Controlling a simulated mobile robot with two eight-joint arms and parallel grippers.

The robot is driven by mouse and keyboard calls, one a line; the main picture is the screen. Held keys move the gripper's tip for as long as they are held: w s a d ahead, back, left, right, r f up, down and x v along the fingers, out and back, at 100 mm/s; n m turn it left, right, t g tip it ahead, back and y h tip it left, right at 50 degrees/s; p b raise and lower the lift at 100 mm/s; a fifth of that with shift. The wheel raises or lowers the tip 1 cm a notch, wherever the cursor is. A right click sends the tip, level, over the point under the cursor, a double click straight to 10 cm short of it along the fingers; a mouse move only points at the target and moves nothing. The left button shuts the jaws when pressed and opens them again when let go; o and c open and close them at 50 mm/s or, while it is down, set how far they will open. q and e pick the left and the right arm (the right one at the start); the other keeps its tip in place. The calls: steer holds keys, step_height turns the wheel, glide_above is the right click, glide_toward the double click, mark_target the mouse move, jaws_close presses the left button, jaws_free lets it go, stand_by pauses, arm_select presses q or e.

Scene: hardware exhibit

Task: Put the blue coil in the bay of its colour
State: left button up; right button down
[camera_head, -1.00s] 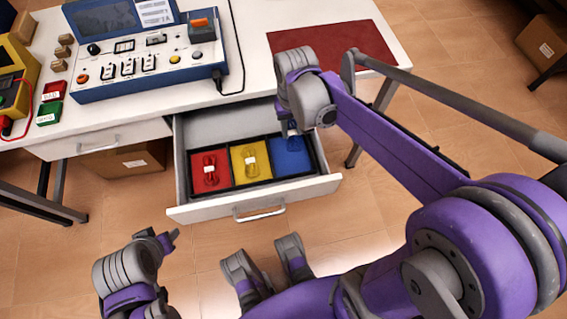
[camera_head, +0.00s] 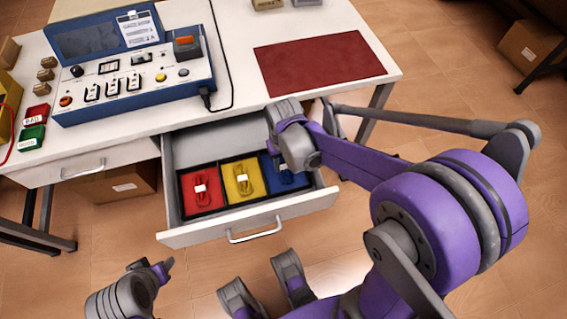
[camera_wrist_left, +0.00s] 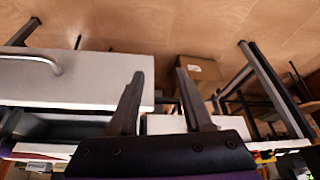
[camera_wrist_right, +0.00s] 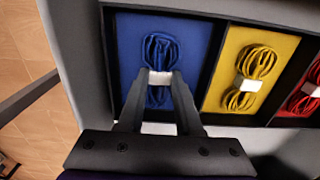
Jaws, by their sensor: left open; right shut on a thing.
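The blue coil (camera_wrist_right: 158,50) with its white band is between the fingertips of my right gripper (camera_wrist_right: 158,82), which is shut on the band. In the right wrist view the coil is over the blue bay (camera_wrist_right: 202,45), inside its outline; I cannot tell whether it touches the floor. In the head view the right gripper (camera_head: 287,172) reaches down into the blue bay, at the right end of the black tray in the open drawer, and its wrist partly hides the coil. My left gripper (camera_head: 155,268) is open and empty, low in front of the drawer.
A yellow coil (camera_head: 242,180) lies in the middle bay and a red coil (camera_head: 201,188) in the left one. The open drawer (camera_head: 190,237) juts from the white table. A blue test panel (camera_head: 130,92) and a red mat (camera_head: 318,63) are on top. Drawer walls surround the tray closely.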

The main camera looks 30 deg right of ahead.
mark_target(284, 167)
steer(key=shift+f, duration=0.1)
steer(key=c, duration=0.6)
jaws_free()
steer(key=shift+r, duration=0.2)
step_height(284, 167, up, 12)
steer(key=p, duration=0.3)
